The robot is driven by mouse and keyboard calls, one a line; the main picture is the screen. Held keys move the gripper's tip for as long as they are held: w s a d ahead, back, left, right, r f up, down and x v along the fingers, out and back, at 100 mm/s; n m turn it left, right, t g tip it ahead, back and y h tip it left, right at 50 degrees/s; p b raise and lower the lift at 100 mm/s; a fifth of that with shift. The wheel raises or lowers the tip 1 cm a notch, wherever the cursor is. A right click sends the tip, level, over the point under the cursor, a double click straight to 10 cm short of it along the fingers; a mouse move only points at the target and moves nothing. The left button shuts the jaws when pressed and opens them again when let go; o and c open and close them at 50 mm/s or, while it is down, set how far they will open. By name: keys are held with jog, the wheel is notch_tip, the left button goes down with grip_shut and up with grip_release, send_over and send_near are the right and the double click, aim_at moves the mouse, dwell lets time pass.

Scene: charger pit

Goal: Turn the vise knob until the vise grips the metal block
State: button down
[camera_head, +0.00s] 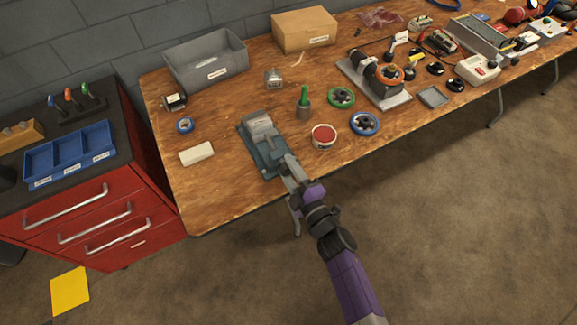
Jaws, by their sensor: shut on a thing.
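The blue-grey vise (272,157) stands near the front edge of the workbench, left of the middle in the head view. A lighter grey block-shaped piece (258,121) with a small label sits at its far end. I cannot tell whether this is the metal block or part of the vise, nor whether there is a gap at the jaws. My gripper (288,165) reaches in from the lower right to the vise's near end. It is shut on what appears to be the vise knob, which my fingers mostly hide.
A red-topped round tin (324,136) and a green-handled tool in a holder (304,101) stand right of the vise. A white block (196,153) and a blue tape roll (184,125) lie left. A grey bin (206,60) stands behind. Bare wood lies left of the vise.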

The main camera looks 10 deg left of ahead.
jog(key=m+p, duration=0.1)
jog(key=m, duration=0.4)
jog(key=shift+f+m, duration=0.1)
jog(key=shift+m, duration=0.2)
jog(key=m+p, duration=0.1)
jog(key=m, duration=0.3)
jog(key=shift+s+f+m, duration=0.1)
jog(key=shift+m, duration=0.2)
jog(key=m+p, duration=0.1)
jog(key=m, duration=0.3)
jog(key=shift+a+m, duration=0.1)
jog(key=shift+m, duration=0.2)
jog(key=m+p, duration=0.1)
jog(key=m, duration=0.4)
jog(key=shift+s, duration=0.15)
jog(key=m+p, duration=0.1)
jog(key=m, duration=0.3)
jog(key=shift+a+m, duration=0.15)
jog(key=shift+m, duration=0.25)
jog(key=m, duration=0.4)
jog(key=shift+m+p, duration=0.3)
jog(key=shift+p, duration=0.1)
jog(key=m, duration=0.4)
jog(key=shift+r, duration=0.2)
jog(key=shift+m+p, duration=0.4)
jog(key=shift+m, duration=1.8)
